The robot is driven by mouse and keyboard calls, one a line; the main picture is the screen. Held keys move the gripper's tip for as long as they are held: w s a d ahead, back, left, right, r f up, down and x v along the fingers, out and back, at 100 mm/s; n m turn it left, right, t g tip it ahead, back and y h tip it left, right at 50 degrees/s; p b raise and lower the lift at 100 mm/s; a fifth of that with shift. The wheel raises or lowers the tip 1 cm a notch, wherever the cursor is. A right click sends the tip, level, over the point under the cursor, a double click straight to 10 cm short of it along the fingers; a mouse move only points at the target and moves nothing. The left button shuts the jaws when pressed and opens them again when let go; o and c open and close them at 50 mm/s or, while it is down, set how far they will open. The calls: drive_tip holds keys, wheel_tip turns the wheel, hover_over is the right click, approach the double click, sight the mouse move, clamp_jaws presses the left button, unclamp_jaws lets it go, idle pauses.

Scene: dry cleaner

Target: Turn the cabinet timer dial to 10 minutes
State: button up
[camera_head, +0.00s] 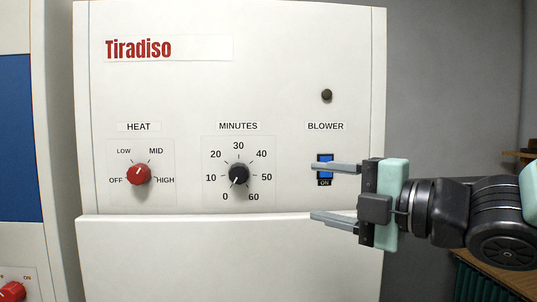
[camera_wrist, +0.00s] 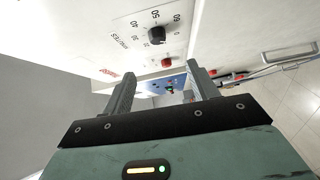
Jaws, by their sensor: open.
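The cabinet (camera_head: 260,80) is white and marked Tiradiso. Its black minutes dial (camera_head: 239,174) sits at the middle of the panel on a scale from 0 to 60, and its white pointer mark points down near 0. The dial also shows in the wrist view (camera_wrist: 157,36), above the fingers. My gripper (camera_head: 312,191) is open and empty in front of the panel's right side, to the right of the dial and apart from it. Its upper finger partly overlaps the blower switch in the head view.
A red heat dial (camera_head: 139,174) is left of the minutes dial. The blue blower switch (camera_head: 325,167) is on the right, with a small dark round button (camera_head: 326,95) above it. A ledge (camera_head: 200,216) juts below the panel. Another machine with a red knob (camera_head: 11,292) stands at the left.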

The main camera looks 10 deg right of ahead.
drive_tip(key=b, duration=0.9)
approach(243, 176)
drive_tip(key=p+x, duration=0.3)
drive_tip(key=x, duration=0.6)
drive_tip(key=shift+r+p, duration=0.1)
drive_tip(key=shift+p, duration=0.3)
drive_tip(key=c, duration=1)
